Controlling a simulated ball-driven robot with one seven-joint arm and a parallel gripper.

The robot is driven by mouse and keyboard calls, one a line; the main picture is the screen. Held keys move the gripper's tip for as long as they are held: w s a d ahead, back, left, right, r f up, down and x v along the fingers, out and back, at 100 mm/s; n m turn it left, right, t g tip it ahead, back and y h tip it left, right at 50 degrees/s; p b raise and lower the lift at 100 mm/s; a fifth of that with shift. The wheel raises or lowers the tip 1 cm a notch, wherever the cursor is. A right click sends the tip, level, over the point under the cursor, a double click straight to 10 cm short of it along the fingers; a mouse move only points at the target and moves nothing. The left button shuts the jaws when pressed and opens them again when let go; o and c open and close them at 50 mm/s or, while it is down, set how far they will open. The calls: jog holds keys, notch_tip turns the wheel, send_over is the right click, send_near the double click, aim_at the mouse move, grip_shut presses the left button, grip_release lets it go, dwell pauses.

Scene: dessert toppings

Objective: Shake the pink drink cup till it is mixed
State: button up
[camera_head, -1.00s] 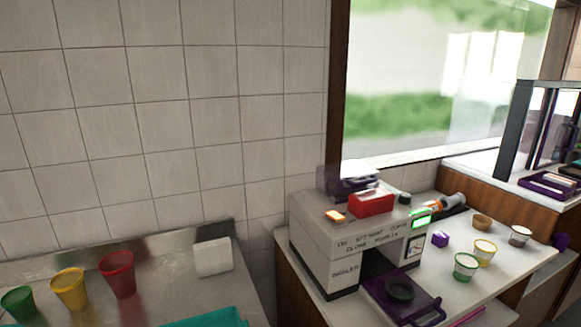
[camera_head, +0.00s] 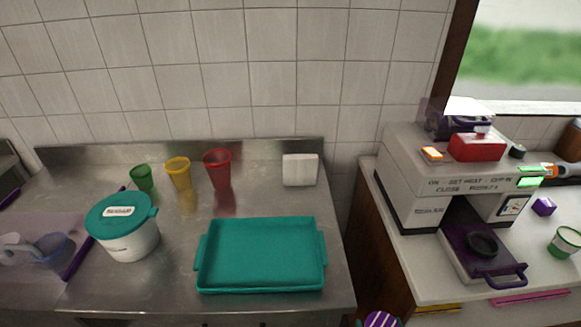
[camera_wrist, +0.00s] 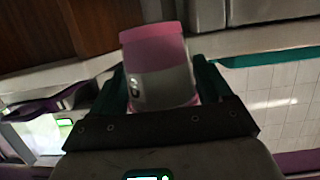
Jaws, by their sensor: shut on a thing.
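The pink drink cup (camera_wrist: 155,50) is in the wrist view, with a pink upper part and a pale band with a small dark mark below. My gripper (camera_wrist: 160,82) has its two dark green fingers on either side of the cup and is shut on it. Much of the cup's lower end is hidden by my gripper's body. The wrist picture is tilted, so I cannot tell how upright the cup is. I cannot make out the cup in the head view.
A steel counter holds a teal tray (camera_head: 262,288), a white tub with a teal lid (camera_head: 122,213), and green, yellow and red cups (camera_head: 217,166). A grey machine (camera_head: 412,205) stands on the right counter. A gap separates the two counters.

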notch_tip(320, 180, down, 5)
jog(key=shift+d, duration=0.15)
jog(key=r, duration=0.6)
jog(key=shift+a+r, duration=0.15)
jog(key=shift+a, duration=0.05)
jog(key=f, duration=0.6)
jog(key=shift+d+f, duration=0.15)
jog(key=shift+d, duration=0.05)
jog(key=shift+a, duration=0.1)
notch_tip(320, 180, up, 6)
jog(key=shift+a+r, duration=0.1)
jog(key=shift+r, duration=0.05)
jog(key=f, duration=0.6)
jog(key=shift+d, duration=0.25)
jog(key=shift+a+f, duration=0.15)
jog(key=shift+f, duration=0.15)
jog(key=shift+r, duration=0.1)
